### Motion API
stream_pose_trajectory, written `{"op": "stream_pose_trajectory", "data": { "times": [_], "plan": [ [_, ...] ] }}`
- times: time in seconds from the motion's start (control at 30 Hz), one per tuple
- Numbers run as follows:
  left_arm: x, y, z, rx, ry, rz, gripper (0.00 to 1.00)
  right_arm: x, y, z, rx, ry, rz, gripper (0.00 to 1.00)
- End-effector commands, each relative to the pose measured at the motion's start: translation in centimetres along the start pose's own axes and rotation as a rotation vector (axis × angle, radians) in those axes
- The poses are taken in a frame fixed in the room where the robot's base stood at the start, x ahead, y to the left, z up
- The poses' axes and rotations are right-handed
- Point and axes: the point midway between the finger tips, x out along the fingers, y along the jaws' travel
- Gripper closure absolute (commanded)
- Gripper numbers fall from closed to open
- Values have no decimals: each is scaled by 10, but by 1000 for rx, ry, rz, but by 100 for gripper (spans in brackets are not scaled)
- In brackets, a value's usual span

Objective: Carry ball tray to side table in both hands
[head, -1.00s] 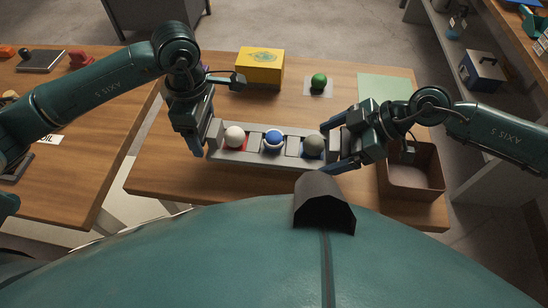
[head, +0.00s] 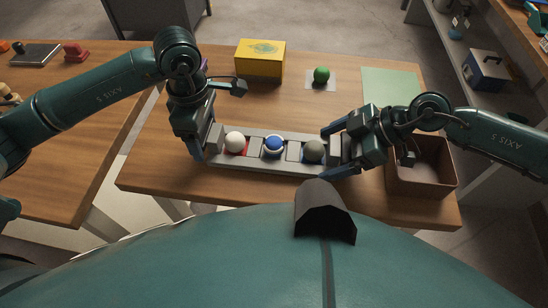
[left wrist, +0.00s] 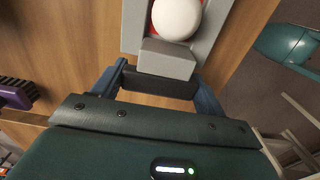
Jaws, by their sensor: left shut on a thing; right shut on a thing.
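The ball tray (head: 291,166) is a long grey tray with three balls in a row: a white ball (head: 235,142), a blue ball with a white band (head: 274,145) and a grey ball (head: 314,151). My left gripper (head: 206,146) is shut on the tray's left end. In the left wrist view its fingers (left wrist: 160,84) are around the grey end block (left wrist: 166,60), with the white ball (left wrist: 177,16) just beyond. My right gripper (head: 338,152) is shut on the tray's right end, which its fingers partly hide. The tray is over the wooden table; any gap beneath is hard to tell.
A yellow box (head: 260,60), a green ball (head: 321,75) on a pale square and a green mat (head: 390,86) are at the back. An open brown bin (head: 421,190) is by my right gripper. Another wooden table (head: 60,190) stands left, across a gap.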

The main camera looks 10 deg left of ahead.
Motion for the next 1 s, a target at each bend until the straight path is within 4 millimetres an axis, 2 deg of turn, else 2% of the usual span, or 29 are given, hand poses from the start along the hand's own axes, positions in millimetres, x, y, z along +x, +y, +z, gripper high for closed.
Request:
{"op": "stream_pose_trajectory", "data": {
  "times": [0.1,0.13,0.23,0.4,0.57,0.67,1.0],
  "plan": [
    [12,0,0,0,0,1,78,8,1,8,0,1,2,59],
    [9,0,0,0,0,0,26,6,0,7,0,0,1,8],
    [8,0,0,0,1,0,18,5,0,6,0,0,1,0],
    [8,0,0,0,0,0,6,5,0,5,0,0,0,0],
    [0,1,0,0,-1,2,6,5,0,5,0,0,0,0],
    [-14,1,0,0,-1,5,6,5,0,5,0,0,0,0],
    [-85,1,0,1,-1,5,6,6,0,5,0,0,0,0]
  ]
}}
